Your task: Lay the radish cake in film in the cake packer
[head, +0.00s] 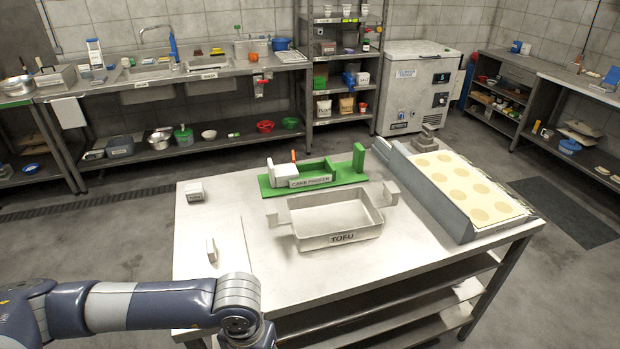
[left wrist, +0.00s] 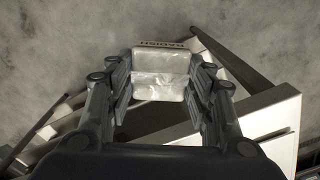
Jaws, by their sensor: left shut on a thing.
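The radish cake in film (left wrist: 161,80) is a pale, shiny wrapped block with dark lettering on its far edge, in the left wrist view. My left gripper (left wrist: 162,92) is shut on it, one finger at each side. In the head view my left arm comes in from the left and ends at the table's front left; the gripper and cake are out of that picture. The cake packer (head: 324,172) is a green base with a labelled front, a white block at its left and a green upright at its right, on the table's far side. My right gripper is not in view.
A metal tofu tray (head: 338,239) stands in front of the packer. A grey slanted unit (head: 425,201) with a sheet of round pieces fills the right.

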